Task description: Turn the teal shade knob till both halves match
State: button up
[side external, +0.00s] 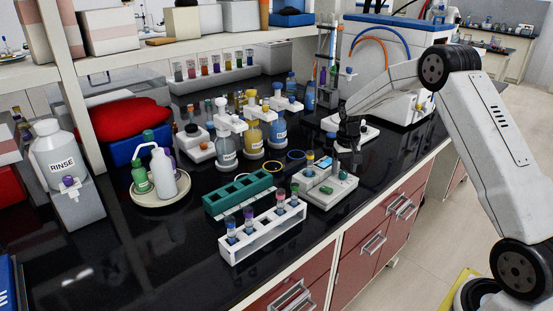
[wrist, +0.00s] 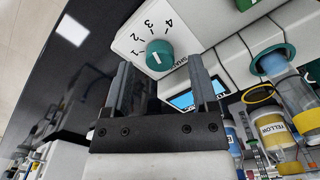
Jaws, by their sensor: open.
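The teal shade knob (wrist: 159,54) sits on a white dial plate (wrist: 129,41) marked 1 to 4. A small pale mark shows on the knob, but I cannot tell which number it points to. My gripper (wrist: 160,66) is open and empty, with the knob showing between its fingertips; no contact is clear. The blue display (wrist: 182,101) is partly hidden behind one finger, and I cannot compare its halves. In the side external view, my gripper (side external: 349,150) is above the white instrument (side external: 322,193), near its blue display (side external: 324,162).
A white rack of tubes (side external: 262,236) and a green rack (side external: 237,196) stand left of the instrument. Several capped bottles, including a yellow one (side external: 252,139), stand behind it. The black bench (side external: 130,262) is clear at the front left.

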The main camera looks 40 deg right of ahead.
jog(key=shift+f, duration=0.75)
jog(key=shift+c, duration=0.2)
grip_shut()
jog(key=shift+n, duration=0.3)
jog(key=n, duration=0.3)
jog(key=shift+n, duration=2.1)
